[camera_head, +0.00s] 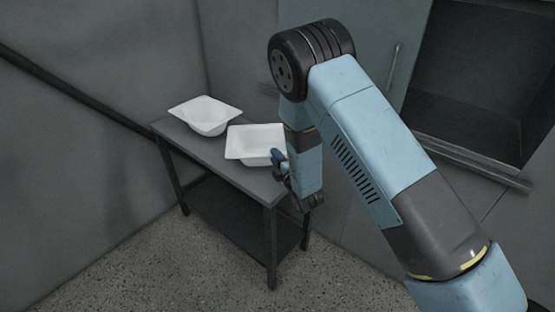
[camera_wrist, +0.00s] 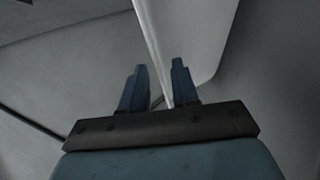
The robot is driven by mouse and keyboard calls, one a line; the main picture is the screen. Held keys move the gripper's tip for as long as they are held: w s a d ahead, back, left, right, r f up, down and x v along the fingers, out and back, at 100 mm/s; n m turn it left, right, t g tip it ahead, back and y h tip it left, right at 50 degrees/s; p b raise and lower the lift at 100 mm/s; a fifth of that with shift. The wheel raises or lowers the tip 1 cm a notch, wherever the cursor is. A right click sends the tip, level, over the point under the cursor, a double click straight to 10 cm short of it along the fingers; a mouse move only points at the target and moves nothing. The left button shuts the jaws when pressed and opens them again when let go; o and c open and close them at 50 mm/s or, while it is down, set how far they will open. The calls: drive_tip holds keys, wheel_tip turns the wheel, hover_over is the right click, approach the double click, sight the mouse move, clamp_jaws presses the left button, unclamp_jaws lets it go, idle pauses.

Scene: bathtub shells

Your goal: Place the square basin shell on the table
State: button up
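A white, squarish basin shell (camera_head: 254,142) is over the near right part of the grey table (camera_head: 188,139). My gripper (camera_head: 280,159) is at its right edge. In the wrist view, the two blue fingers of my gripper (camera_wrist: 158,82) stand a small gap apart on either side of the shell's pale wall (camera_wrist: 205,35), and appear shut on its edge. Contact with the left finger is not clear. The shell looks near level; I cannot tell whether its underside touches the tabletop.
A second white basin shell (camera_head: 206,113) with a wide rim sits at the table's far left. Little free tabletop shows between the two shells. Grey walls stand close behind the table, and a cabinet (camera_head: 480,80) with an open recess is at the right.

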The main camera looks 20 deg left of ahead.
drive_tip(key=shift+r, duration=0.1)
drive_tip(key=v, duration=1.2)
drive_tip(key=w+d+r+m+h, duration=0.4)
drive_tip(key=w+d+r+m, duration=0.15)
drive_tip(key=r, duration=0.25)
drive_tip(key=w+d+r+m+h, duration=0.3)
drive_tip(key=w+d+r+m, duration=0.1)
drive_tip(key=d+r+m, duration=0.3)
drive_tip(key=s+d+r+m+g+h, duration=0.2)
drive_tip(key=d+r+m, duration=0.1)
drive_tip(key=d+r, duration=0.5)
drive_tip(key=s+d+r+m+g+h, duration=0.2)
drive_tip(key=s+d+r+m, duration=0.3)
drive_tip(key=s+d+r, duration=0.45)
drive_tip(key=s+d+r+m+g, duration=0.1)
drive_tip(key=s+d+m, duration=0.2)
drive_tip(key=s, duration=0.6)
drive_tip(key=s+d+r+m+g+h, duration=0.1)
drive_tip(key=s+d, duration=0.4)
drive_tip(key=s, duration=0.5)
drive_tip(key=shift+d+r+m+g+h, duration=0.25)
drive_tip(key=shift+r+m+g, duration=0.4)
drive_tip(key=shift+m, duration=0.5)
